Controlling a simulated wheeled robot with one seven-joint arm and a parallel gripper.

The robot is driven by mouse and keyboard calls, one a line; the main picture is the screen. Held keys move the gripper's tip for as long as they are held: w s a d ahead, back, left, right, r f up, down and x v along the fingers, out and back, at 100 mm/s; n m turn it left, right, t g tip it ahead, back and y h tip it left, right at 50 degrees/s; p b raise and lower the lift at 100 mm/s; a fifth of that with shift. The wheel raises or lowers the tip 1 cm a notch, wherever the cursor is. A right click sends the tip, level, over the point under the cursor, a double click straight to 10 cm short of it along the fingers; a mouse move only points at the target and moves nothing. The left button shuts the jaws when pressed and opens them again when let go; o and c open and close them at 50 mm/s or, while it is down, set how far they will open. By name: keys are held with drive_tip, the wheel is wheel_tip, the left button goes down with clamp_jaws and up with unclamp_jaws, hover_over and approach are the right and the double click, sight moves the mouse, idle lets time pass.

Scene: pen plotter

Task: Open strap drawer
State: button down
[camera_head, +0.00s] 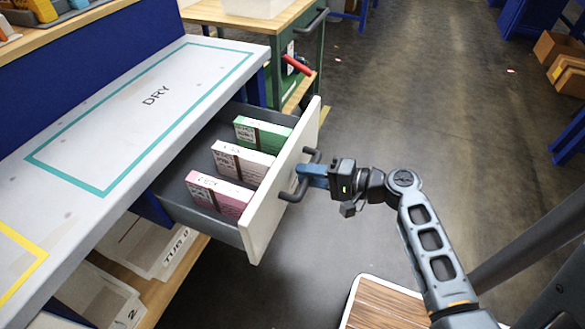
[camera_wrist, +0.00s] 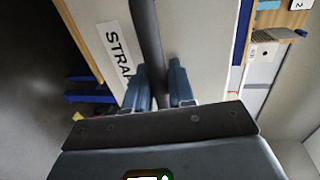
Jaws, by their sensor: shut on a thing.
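The strap drawer (camera_head: 283,190) is pulled out from under the grey worktop in the head view. Its white front bears a dark bar handle (camera_head: 293,191). Inside lie a green box (camera_head: 262,134), a white and pink box (camera_head: 241,162) and a pink box (camera_head: 219,194), each with a dark band. My gripper (camera_head: 308,174) is at the handle from the right, its blue fingers shut on it. In the wrist view the handle (camera_wrist: 147,40) runs between the two fingers (camera_wrist: 163,84), beside a label reading "STRA", its end hidden by a finger.
The worktop (camera_head: 120,110) marked "DRY" lies above the drawer. White bins (camera_head: 148,245) stand on a wooden shelf below. The floor (camera_head: 420,110) to the right is clear.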

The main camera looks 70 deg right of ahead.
drive_tip(key=shift+f+v, duration=0.2)
drive_tip(key=shift+v, duration=0.85)
drive_tip(key=c, duration=1.1)
unclamp_jaws()
drive_tip(key=v, duration=0.8)
drive_tip(key=shift+f, duration=0.1)
drive_tip(key=shift+w, duration=0.1)
